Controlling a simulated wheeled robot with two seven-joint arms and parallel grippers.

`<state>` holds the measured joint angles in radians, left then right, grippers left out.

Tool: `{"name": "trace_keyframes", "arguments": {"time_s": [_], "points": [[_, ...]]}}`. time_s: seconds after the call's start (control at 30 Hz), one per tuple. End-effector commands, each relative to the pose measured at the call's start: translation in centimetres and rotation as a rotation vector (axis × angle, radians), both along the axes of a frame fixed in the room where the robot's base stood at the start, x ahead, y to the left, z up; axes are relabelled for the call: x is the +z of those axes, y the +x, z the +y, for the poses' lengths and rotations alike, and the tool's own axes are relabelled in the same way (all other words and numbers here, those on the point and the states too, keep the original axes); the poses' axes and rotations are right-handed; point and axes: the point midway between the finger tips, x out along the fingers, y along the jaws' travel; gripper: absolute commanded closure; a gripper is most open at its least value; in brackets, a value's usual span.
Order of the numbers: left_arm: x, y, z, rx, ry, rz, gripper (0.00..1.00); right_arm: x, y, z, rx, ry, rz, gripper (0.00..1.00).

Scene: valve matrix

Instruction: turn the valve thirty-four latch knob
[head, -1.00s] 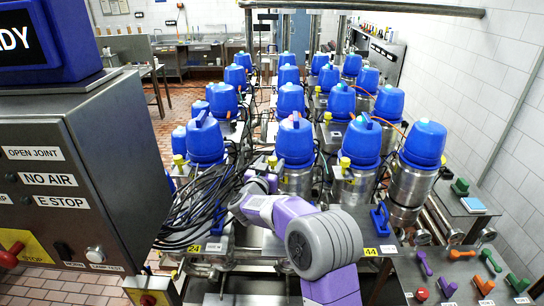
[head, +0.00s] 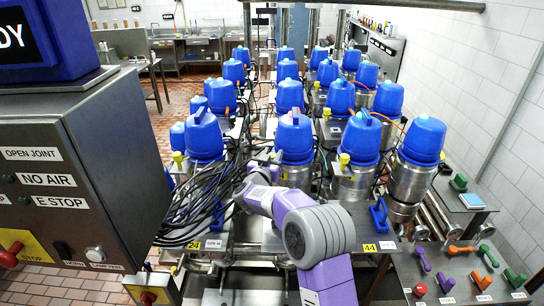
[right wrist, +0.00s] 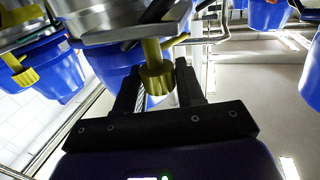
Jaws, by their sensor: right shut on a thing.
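The valve in the middle column, between the labels 24 and 44, has a blue domed top (head: 294,138) on a steel body. My right arm reaches up to it from the bottom of the head view. My right gripper (head: 268,166) is at the valve's left side, small and partly lost among black cables. In the right wrist view, the yellow latch knob (right wrist: 156,76) hangs on a yellow stem below a steel body. The right gripper's dark fingers (right wrist: 158,92) are around the knob, shut on it. My left gripper is not in view.
Several blue-topped valves stand close on both sides and behind. A bundle of black cables (head: 195,205) hangs left of my right wrist. A steel control cabinet (head: 95,160) fills the left. A bench (head: 410,275) with coloured handles is at lower right.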

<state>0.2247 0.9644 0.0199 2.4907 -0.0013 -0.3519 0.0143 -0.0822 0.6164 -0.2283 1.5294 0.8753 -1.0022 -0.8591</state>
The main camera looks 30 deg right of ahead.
Motion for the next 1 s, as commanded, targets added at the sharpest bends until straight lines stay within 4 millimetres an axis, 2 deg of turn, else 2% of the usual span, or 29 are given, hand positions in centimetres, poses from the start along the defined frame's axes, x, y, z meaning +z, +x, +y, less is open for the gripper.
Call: {"name": "trace_keyframes", "arguments": {"time_s": [0.2, 0.53, 0.57, 0.67, 1.0], "points": [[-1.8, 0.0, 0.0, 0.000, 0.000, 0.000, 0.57, 0.0, 0.0, -0.1, 0.104, 0.000, -0.006, 0.92], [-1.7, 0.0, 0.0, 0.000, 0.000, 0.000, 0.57, 0.2, 0.0, 0.0, 0.124, -0.001, -0.003, 0.92], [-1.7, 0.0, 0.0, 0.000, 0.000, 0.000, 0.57, 0.2, 0.0, 0.0, 0.124, -0.001, -0.003, 0.59], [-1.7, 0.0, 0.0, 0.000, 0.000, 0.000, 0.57, 0.2, 0.0, 0.0, 0.124, -0.001, -0.003, 0.44], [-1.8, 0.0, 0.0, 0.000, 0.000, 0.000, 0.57, 0.1, -0.2, 0.2, 0.124, 0.000, -0.001, 0.43]]}}
